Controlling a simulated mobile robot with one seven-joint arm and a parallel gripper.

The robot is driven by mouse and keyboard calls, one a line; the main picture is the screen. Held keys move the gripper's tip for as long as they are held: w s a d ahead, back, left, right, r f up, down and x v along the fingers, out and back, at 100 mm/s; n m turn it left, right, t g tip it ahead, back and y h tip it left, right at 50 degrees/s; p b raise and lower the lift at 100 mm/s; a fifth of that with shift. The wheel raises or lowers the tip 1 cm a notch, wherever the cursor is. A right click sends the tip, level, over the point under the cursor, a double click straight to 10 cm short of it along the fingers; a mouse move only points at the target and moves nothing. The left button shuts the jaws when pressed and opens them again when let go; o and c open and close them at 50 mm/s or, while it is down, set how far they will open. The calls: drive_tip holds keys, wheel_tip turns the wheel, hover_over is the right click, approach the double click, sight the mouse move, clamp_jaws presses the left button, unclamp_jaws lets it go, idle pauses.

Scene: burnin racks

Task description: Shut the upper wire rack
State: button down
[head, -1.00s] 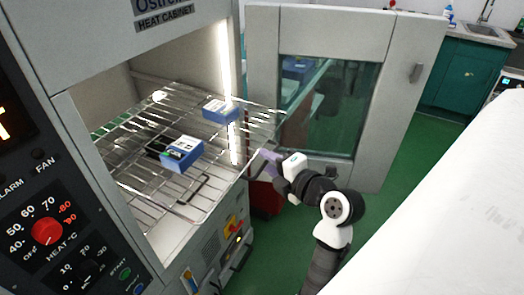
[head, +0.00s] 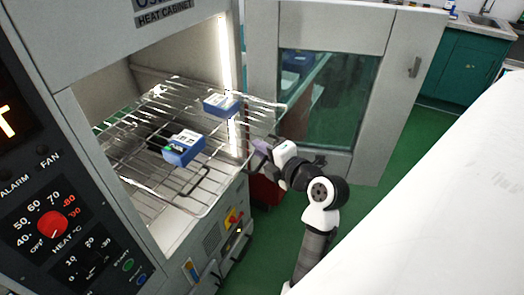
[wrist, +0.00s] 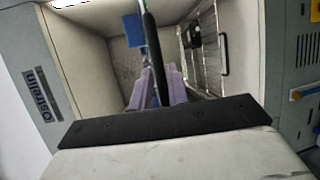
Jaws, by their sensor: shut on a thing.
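The upper wire rack (head: 262,112) sticks out of the open heat cabinet in the head view, with two blue boxes, a nearer one (head: 184,147) and a farther one (head: 221,105), on it. My gripper (head: 259,148) is at the rack's front edge, outside the cabinet. In the wrist view its purple fingers (wrist: 160,92) are closed around a dark bar (wrist: 151,45), seemingly the rack's front handle. The fingers hide the exact contact. A blue box (wrist: 133,30) shows beyond the bar.
A lower wire rack with a front handle (head: 195,182) lies below; it also shows in the wrist view (wrist: 207,45). The cabinet door (head: 400,75) stands wide open behind my arm. A white surface (head: 430,210) fills the lower right.

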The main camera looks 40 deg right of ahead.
sight(204, 142)
drive_tip(key=shift+w+a+f, duration=0.1)
drive_tip(key=shift+w+f, duration=0.05)
drive_tip(key=shift+f, duration=0.3)
drive_tip(key=shift+w+a+f+b, duration=0.15)
drive_tip(key=shift+w+b, duration=0.15)
drive_tip(key=shift+b, duration=0.3)
drive_tip(key=w+a+b, duration=0.3)
drive_tip(key=w, duration=0.4)
drive_tip(key=w+a+b, duration=0.3)
drive_tip(key=w+b, duration=0.1)
drive_tip(key=w, duration=0.3)
drive_tip(key=w+a+b, duration=0.3)
drive_tip(key=w+b, duration=0.1)
drive_tip(key=w, duration=0.4)
drive_tip(key=shift+a, duration=0.1)
drive_tip(key=shift+w+a, duration=0.35)
drive_tip(key=shift+w, duration=0.5)
drive_tip(key=c, duration=1.5)
unclamp_jaws()
drive_tip(key=shift+w, duration=0.1)
drive_tip(key=shift+d+r, duration=0.15)
drive_tip(key=shift+r, duration=0.2)
drive_tip(key=s+b, duration=0.1)
drive_tip(key=s, duration=0.3)
drive_tip(key=s+r+b, duration=0.1)
drive_tip(key=s, duration=0.4)
drive_tip(key=s+r+b, duration=0.1)
drive_tip(key=s, duration=0.3)
drive_tip(key=shift+s+r, duration=0.25)
drive_tip(key=shift+s, duration=0.15)
